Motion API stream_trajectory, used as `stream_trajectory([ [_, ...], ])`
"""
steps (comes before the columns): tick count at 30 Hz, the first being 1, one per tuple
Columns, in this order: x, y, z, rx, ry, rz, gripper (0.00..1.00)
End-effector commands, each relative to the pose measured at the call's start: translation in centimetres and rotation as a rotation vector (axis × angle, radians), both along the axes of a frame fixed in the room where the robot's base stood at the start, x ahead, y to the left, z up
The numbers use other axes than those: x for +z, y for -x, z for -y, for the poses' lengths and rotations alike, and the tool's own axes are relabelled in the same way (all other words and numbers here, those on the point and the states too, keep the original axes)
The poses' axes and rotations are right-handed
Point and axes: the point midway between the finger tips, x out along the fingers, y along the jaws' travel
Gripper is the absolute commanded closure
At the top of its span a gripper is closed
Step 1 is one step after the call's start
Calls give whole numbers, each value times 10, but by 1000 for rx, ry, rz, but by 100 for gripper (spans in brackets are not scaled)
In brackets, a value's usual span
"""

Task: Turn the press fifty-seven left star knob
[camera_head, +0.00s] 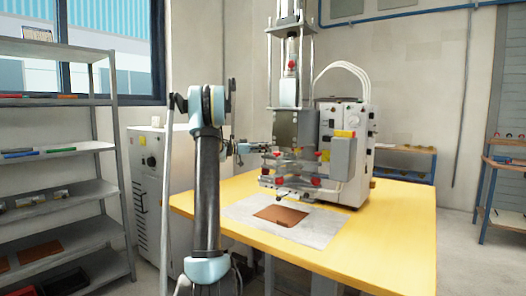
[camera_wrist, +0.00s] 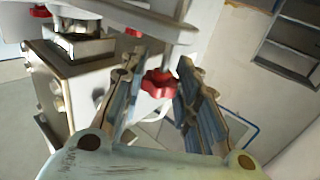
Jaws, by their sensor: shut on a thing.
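The press (camera_head: 296,130) stands on the yellow table, with a tall frame and several small red knobs low on it. In the wrist view a red star knob (camera_wrist: 160,84) sits between the two fingers of my gripper (camera_wrist: 161,72), under a pale metal bar (camera_wrist: 135,14). The fingers are shut on the knob's sides; their exact contact is partly hidden. In the head view my gripper (camera_head: 246,147) reaches to the left side of the press, and the knob in it is too small to make out.
A white control box (camera_head: 345,125) with hoses stands right of the press. A grey mat (camera_head: 242,210) with a brown sheet (camera_head: 281,215) lies in front on the table (camera_head: 390,225). More red knobs (camera_wrist: 40,11) show in the wrist view. Shelves (camera_head: 60,148) stand at left.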

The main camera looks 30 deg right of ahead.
Motion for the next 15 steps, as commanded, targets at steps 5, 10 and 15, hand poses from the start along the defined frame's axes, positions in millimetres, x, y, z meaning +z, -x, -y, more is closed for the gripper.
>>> stream_trajectory([
  [5,0,-3,1,-164,1,0,95],
  [10,0,-3,1,-315,1,0,95],
  [15,0,-2,1,-441,1,0,95],
])
